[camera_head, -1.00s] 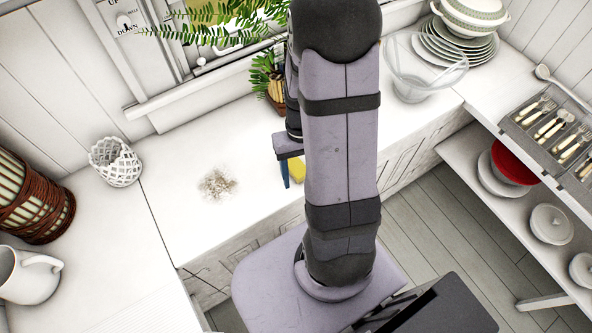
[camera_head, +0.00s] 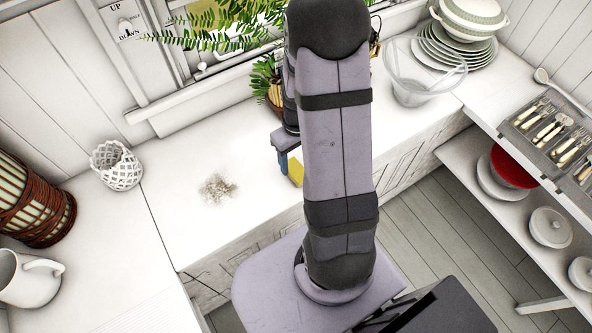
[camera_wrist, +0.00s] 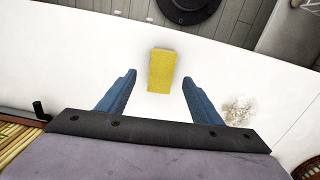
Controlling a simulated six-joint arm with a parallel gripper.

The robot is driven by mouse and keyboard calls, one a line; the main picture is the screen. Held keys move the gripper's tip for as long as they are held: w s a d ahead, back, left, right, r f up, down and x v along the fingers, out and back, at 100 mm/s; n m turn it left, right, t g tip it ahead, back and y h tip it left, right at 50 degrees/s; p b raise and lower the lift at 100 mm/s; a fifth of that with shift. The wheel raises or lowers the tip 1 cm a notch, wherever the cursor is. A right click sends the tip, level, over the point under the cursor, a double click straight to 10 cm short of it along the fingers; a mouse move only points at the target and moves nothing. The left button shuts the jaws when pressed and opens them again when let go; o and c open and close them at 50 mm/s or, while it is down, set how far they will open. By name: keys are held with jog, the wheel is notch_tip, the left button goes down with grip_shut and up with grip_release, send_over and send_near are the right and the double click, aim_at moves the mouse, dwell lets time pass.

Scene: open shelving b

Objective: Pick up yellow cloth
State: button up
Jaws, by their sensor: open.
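The yellow cloth (camera_wrist: 161,71) lies on the white counter as a small block-like rectangle. It is near the counter edge in the wrist view. In the head view the cloth (camera_head: 296,172) is partly hidden behind my arm. My gripper (camera_wrist: 158,76) is open and empty, with its two blue fingers apart. The cloth is ahead of and between the fingertips in the wrist view, apart from both. In the head view one blue finger of my gripper (camera_head: 283,162) shows just left of the cloth.
A patch of crumbs (camera_head: 217,188) lies on the counter (camera_head: 185,225) left of the cloth. A potted plant (camera_head: 268,85) stands behind the gripper. A white lattice cup (camera_head: 116,166) is at the left. A clear bowl (camera_head: 412,80) and stacked plates (camera_head: 455,45) are at the back right.

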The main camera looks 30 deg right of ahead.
aim_at(296, 169)
jog(key=shift+a+f+p, duration=0.1)
jog(key=shift+f+p, duration=0.35)
jog(key=shift+f, duration=0.35)
jog(key=shift+w+f+p, duration=0.1)
jog(key=shift+f+p, duration=0.35)
jog(key=shift+f, duration=1.35)
jog(key=c, duration=1.1)
